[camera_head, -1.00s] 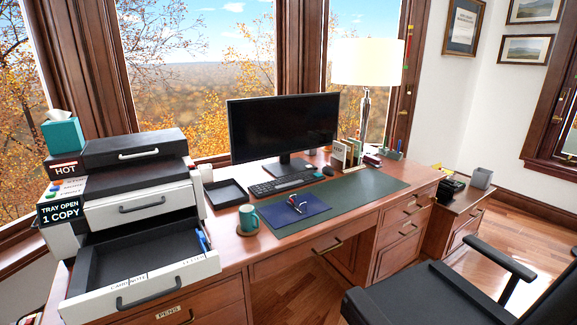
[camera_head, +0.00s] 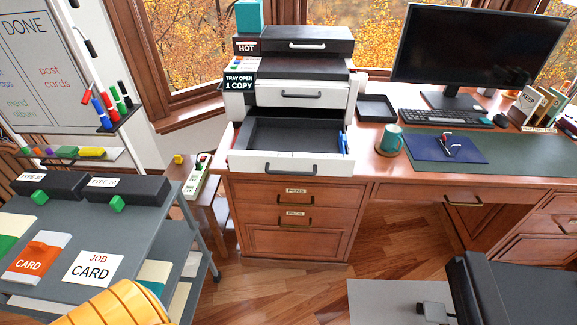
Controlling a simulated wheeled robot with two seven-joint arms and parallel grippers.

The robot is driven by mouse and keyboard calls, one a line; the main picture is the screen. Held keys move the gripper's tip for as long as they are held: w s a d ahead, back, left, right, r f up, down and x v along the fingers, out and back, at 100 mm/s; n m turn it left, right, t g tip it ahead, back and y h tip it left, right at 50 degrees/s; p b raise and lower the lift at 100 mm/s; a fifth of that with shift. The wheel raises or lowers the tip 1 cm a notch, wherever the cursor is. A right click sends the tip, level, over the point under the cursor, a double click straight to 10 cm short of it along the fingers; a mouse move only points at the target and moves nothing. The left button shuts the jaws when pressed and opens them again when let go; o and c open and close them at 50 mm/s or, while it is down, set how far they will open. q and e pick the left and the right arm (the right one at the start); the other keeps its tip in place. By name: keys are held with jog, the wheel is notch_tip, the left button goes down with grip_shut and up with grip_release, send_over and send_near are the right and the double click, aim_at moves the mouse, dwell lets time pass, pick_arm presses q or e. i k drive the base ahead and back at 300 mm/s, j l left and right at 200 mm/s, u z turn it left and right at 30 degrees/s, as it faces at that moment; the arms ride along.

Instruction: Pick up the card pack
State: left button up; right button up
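An orange and white pack marked CARD (camera_head: 38,257) lies on the top of a grey cart (camera_head: 150,232) at the left. It looks flat, with a raised orange part on its upper face. A white sheet marked JOB CARD (camera_head: 93,268) lies beside it to the right, apart from it. Neither of my grippers shows, so their place relative to the pack cannot be told.
Black boxes (camera_head: 122,189) with green tabs line the cart's back edge. A whiteboard (camera_head: 52,65) with pens stands behind. A desk (camera_head: 290,215) bears stacked trays, one drawer (camera_head: 290,160) pulled out. A yellow ribbed shape (camera_head: 112,302) covers the cart's front corner. Floor between cart and chair is clear.

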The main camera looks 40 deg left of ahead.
aim_at(30, 266)
jog(key=u, duration=3.1)
